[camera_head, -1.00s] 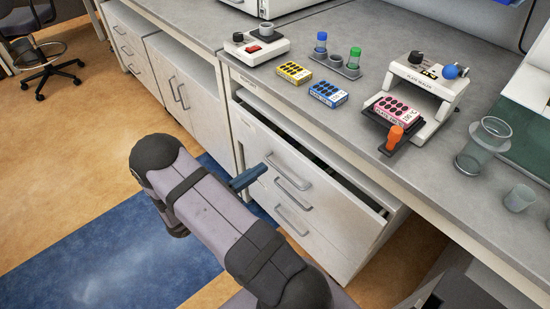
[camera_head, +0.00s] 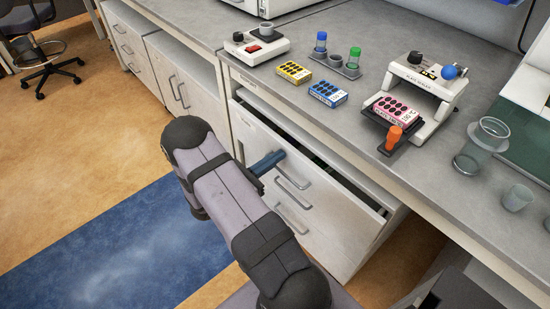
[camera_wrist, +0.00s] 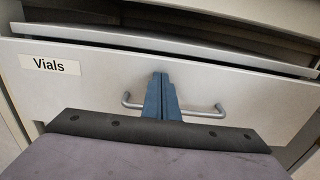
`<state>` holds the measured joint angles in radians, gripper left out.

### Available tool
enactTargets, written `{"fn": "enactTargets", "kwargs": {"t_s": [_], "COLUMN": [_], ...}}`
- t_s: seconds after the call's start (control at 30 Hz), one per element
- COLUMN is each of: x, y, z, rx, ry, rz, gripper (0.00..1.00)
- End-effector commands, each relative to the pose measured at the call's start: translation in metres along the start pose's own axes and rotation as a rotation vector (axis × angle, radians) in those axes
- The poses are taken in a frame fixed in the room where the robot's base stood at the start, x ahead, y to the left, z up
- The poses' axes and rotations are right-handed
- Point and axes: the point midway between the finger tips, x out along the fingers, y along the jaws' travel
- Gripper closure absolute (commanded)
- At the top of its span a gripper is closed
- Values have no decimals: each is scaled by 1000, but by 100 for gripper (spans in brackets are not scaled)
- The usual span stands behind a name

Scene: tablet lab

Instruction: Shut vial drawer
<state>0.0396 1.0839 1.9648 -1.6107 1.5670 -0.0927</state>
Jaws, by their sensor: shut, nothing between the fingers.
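The vial drawer (camera_head: 330,190) is the top drawer under the bench and stands partly open, with a dark gap along its top edge. In the wrist view its pale front (camera_wrist: 250,95) carries a "Vials" label at the left and a grey bar handle (camera_wrist: 205,112). My gripper (camera_head: 276,158) has its blue fingers shut and empty. The fingers point at the drawer front, near the handle's upper end in the head view.
The bench top (camera_head: 400,165) overhangs the drawer.

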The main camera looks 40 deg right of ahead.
Motion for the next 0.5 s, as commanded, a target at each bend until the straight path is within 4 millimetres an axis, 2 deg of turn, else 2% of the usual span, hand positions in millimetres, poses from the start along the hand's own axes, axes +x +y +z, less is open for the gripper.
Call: {"fn": "enactTargets", "kwargs": {"t_s": [0.3, 0.5], "x": [42, 48], "y": [-1, 0], "z": [0, 1], "rx": [0, 1], "ry": [-1, -2], "rz": [-4, -3], "gripper": [100, 100]}}
